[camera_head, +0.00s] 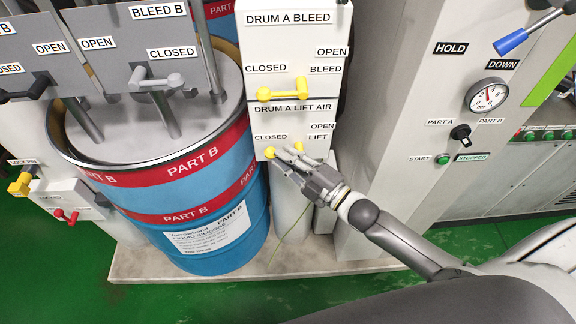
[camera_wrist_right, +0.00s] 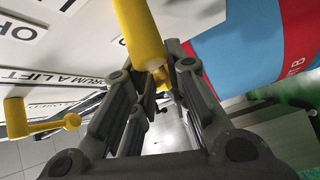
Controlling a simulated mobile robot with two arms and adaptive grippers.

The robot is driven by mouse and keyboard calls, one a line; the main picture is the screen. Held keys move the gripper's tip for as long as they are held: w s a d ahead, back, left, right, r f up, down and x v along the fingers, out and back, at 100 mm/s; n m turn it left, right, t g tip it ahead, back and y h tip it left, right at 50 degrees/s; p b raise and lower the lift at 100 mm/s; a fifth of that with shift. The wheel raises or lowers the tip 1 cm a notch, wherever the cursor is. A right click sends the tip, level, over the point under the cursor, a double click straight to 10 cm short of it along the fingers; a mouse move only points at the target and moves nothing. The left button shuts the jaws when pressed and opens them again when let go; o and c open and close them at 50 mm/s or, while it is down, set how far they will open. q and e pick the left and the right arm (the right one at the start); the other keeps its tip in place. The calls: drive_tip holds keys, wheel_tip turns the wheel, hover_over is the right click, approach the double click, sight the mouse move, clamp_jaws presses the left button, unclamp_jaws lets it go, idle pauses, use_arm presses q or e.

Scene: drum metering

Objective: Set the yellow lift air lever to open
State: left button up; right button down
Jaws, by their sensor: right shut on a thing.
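The yellow lift air lever (camera_head: 269,152) is on the lower white panel labelled DRUM A LIFT AIR, below and left of the drum A bleed lever. Its knob is beside the CLOSED label; OPEN and LIFT are to the right. My right gripper (camera_head: 286,154) comes in from the lower right and is shut on the lever, hiding part of it. In the right wrist view the lever's yellow handle (camera_wrist_right: 140,35) stands between the fingers of my right gripper (camera_wrist_right: 152,85). My left gripper is not in view.
A second yellow lever (camera_head: 282,92) on the DRUM A BLEED panel above lies toward CLOSED. A blue and red PART B drum (camera_head: 195,200) stands left of the panel. A grey cabinet (camera_head: 430,120) with a gauge (camera_head: 487,96) stands to the right.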

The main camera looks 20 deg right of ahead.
sight(302, 150)
drive_tip(key=shift+s+d+r+m+t+h+b, duration=0.15)
drive_tip(key=shift+d+r+m+t+h+b, duration=0.45)
drive_tip(key=shift+m+t+h+b, duration=2.2)
drive_tip(key=shift+s+d+r+m+t+h+b, duration=0.1)
drive_tip(key=shift+d+r+m+t+h+b, duration=0.95)
drive_tip(key=shift+m, duration=3.15)
drive_tip(key=shift+s+d+f+m+t+h+b, duration=0.15)
drive_tip(key=shift+m+t+h+b, duration=1.65)
drive_tip(key=shift+m+b, duration=1.35)
drive_tip(key=shift+r+m+g+h+p, duration=0.15)
drive_tip(key=shift+m+g+h+p, duration=0.2)
drive_tip(key=shift+m, duration=0.3)
drive_tip(key=c, duration=1.6)
unclamp_jaws()
drive_tip(key=shift+o, duration=0.4)
drive_tip(key=shift+w, duration=0.2)
drive_tip(key=shift+a, duration=0.1)
drive_tip(key=shift+s+f, duration=0.1)
drive_tip(key=shift+f, duration=0.15)
